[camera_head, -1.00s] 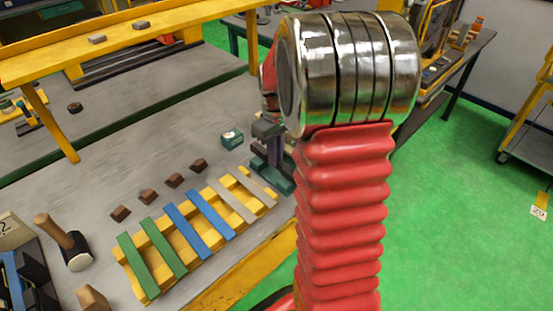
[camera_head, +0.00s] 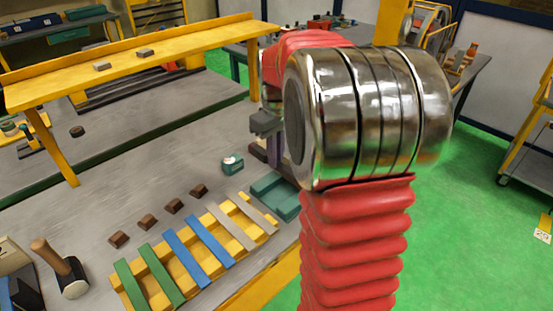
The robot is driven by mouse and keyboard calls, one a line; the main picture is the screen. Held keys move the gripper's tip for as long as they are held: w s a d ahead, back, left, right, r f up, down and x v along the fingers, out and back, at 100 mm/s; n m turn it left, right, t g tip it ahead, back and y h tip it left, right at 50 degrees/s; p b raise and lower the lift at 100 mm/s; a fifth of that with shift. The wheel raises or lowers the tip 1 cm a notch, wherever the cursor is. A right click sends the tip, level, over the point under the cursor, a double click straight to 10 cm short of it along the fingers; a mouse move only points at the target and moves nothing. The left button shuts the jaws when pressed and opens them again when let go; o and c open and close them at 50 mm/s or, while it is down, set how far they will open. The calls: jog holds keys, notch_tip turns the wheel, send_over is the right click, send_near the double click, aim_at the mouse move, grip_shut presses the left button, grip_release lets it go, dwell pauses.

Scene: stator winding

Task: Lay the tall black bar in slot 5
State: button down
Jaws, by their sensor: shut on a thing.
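My gripper (camera_head: 273,152) is at the upper middle, partly hidden behind my own metal wrist joint and red sleeve. It is shut on a dark bar (camera_head: 258,152), of which only a small end shows. The bar is above the table, just behind a green holder (camera_head: 272,194). The yellow slotted rack (camera_head: 192,265) lies in front and to the left. It carries two green strips (camera_head: 160,276), two blue strips (camera_head: 212,240) and two grey strips (camera_head: 232,226) across it. The slot numbers cannot be read.
Several brown blocks (camera_head: 147,221) lie in a row behind the rack. A raised yellow shelf (camera_head: 130,62) spans the back of the table.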

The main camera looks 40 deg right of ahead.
dwell(0.4)
jog(key=w+a+f, duration=0.2)
jog(key=w+a, duration=0.1)
jog(key=a, duration=0.4)
jog(key=w+a+f+m, duration=0.1)
jog(key=w+a, duration=0.3)
jog(key=a, duration=0.4)
jog(key=w+a+f, duration=0.3)
jog(key=w+a, duration=0.1)
jog(key=a, duration=0.3)
jog(key=shift+a+f, duration=0.2)
jog(key=shift+f, duration=0.05)
jog(key=shift+s, duration=0.15)
